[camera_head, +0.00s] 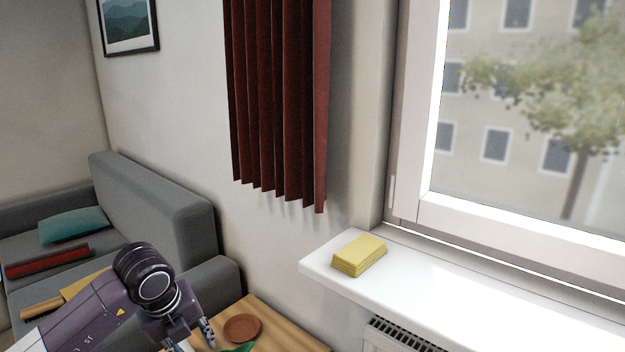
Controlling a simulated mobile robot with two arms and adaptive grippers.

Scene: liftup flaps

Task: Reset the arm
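My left arm (95,318) comes in from the lower left, bent at a dark round wrist joint. My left gripper (194,338) points down at the bottom edge of the view, with its fingers apart and nothing seen between them. Its lower part is partly cut off by the frame. It is over or beside the left end of a wooden table (290,328); its height above the table is hard to tell. My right arm and gripper are not in view.
A brown round dish (242,328) and a green item (240,348) are on the table, right of the gripper. A yellow stack (359,255) lies on the white windowsill (450,287), above a radiator (400,337). A grey sofa (160,215) stands behind my arm.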

